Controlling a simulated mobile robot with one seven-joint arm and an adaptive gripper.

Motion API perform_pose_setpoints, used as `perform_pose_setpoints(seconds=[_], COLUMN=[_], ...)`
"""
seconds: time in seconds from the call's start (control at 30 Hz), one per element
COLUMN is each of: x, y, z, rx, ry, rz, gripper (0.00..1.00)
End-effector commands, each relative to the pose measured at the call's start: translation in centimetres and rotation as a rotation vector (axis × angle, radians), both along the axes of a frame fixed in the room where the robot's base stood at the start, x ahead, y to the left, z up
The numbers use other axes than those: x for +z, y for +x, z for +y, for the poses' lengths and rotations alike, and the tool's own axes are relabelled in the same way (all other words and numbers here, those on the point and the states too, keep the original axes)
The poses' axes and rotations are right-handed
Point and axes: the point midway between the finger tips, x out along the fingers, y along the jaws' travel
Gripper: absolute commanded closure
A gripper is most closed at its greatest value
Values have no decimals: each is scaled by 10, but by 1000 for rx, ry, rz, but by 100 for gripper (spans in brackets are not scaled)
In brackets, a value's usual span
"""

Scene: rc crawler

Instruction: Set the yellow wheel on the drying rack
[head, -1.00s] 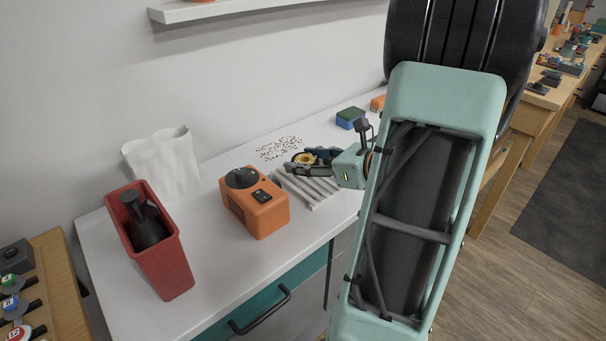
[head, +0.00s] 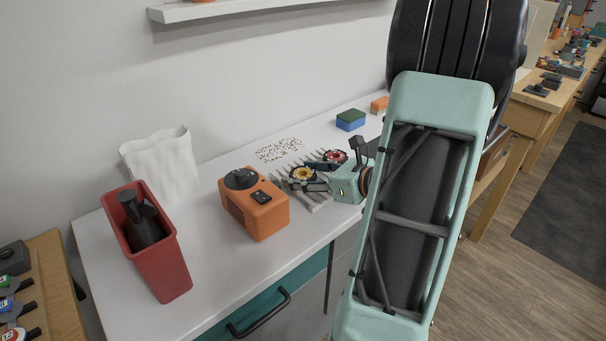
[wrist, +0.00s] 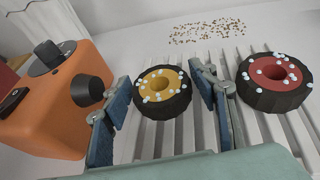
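The yellow wheel (head: 302,174), a black tyre with a yellow hub and pale droplets, rests on the slats of the pale drying rack (head: 318,207). In the wrist view the yellow wheel (wrist: 163,90) lies between the two fingers of my gripper (wrist: 161,78). The fingers are spread, with narrow gaps beside the tyre. In the head view my gripper (head: 306,175) is low over the rack, reaching in from the right. A red-hubbed wheel (wrist: 272,78) with droplets sits on the rack, right of my right finger; it also shows in the head view (head: 335,156).
An orange box with a black knob (head: 262,218) stands close left of the rack. Brown specks (head: 279,150) lie behind it. A blue and green sponge (head: 350,120) is at the back. A red bin (head: 165,262) holding a dark bottle stands at the left.

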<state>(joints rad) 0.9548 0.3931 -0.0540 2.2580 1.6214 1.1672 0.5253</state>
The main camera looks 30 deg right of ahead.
Motion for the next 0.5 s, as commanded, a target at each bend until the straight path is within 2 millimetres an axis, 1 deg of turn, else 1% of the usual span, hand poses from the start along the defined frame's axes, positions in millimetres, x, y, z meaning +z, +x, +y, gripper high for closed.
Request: perform_pose_setpoints(seconds=[0.17, 0.2, 0.27, 0.37, 0.5], x=[5, 6, 9, 17, 28], y=[0, -3, -11, -30, -58], z=[0, -2, -5, -11, -21], rx=[0, -2, -3, -5, -5], ry=[0, -1, -1, -1, -1], rz=[0, 0, 1, 0, 0], gripper=[46, 46, 46, 46, 46])
